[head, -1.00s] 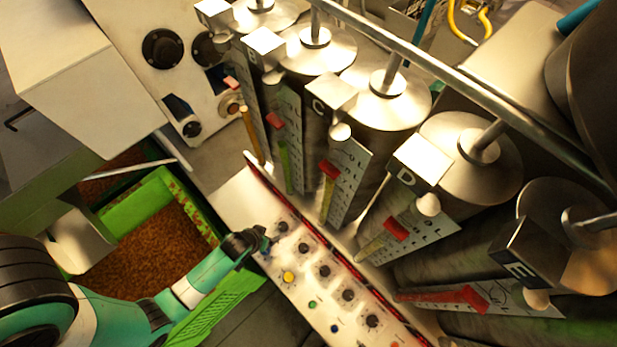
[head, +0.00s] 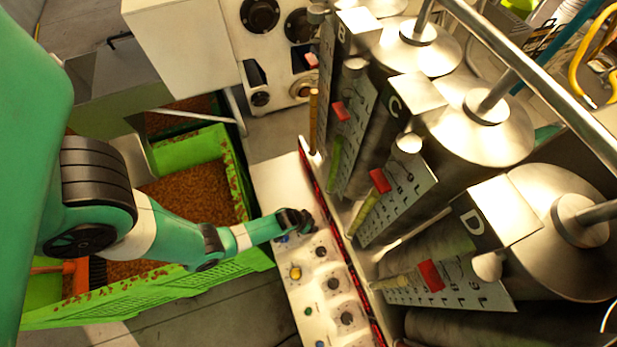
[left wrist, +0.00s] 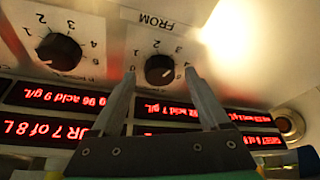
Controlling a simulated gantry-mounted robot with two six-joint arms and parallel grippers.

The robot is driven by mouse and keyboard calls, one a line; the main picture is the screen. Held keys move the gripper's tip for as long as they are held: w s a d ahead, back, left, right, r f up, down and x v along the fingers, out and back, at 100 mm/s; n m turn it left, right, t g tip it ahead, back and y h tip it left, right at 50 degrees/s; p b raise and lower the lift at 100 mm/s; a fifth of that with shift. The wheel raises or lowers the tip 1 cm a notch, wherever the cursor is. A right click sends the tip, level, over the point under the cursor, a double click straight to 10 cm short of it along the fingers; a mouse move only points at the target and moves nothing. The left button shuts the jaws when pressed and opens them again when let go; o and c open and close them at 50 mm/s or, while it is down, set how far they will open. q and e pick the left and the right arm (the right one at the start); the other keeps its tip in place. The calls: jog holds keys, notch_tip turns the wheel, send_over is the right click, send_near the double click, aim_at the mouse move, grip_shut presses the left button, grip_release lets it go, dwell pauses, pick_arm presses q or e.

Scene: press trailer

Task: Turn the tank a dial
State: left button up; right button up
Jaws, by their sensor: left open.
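My left gripper (head: 302,222) is over the far end of the white control panel (head: 268,172). In the left wrist view its two fingers (left wrist: 160,76) are open. A black dial (left wrist: 160,70) with a white pointer mark shows between the fingertips, under an upside-down "FROM" label. No contact is visible, and I cannot tell how far the fingers are above it. A second black dial (left wrist: 60,52) is to its left. In the head view the gripper covers the panel's far dial; other black dials (head: 320,252) run nearer. I cannot read which dial is tank A's. My right gripper is not in view.
Red lit displays (left wrist: 160,108) run along the panel. Steel tanks with gauges marked B, C and D (head: 490,215) stand close on the right. A yellow button (head: 295,272) is on the panel. A green crate (head: 190,285) of brown material is on the left.

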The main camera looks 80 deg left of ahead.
pick_arm(q)
jog(key=shift+f, duration=0.15)
grip_shut()
dwell(0.4)
jog(key=shift+a+m, duration=0.1)
jog(key=shift+m, duration=0.3)
jog(key=shift+m+h, duration=0.3)
jog(key=shift+m, duration=0.3)
jog(key=shift+a+m+h, duration=0.1)
jog(key=shift+m+h, duration=0.2)
jog(key=shift+m, duration=0.5)
jog(key=m+h+b, duration=0.2)
jog(key=m, duration=0.3)
jog(key=shift+a, duration=0.1)
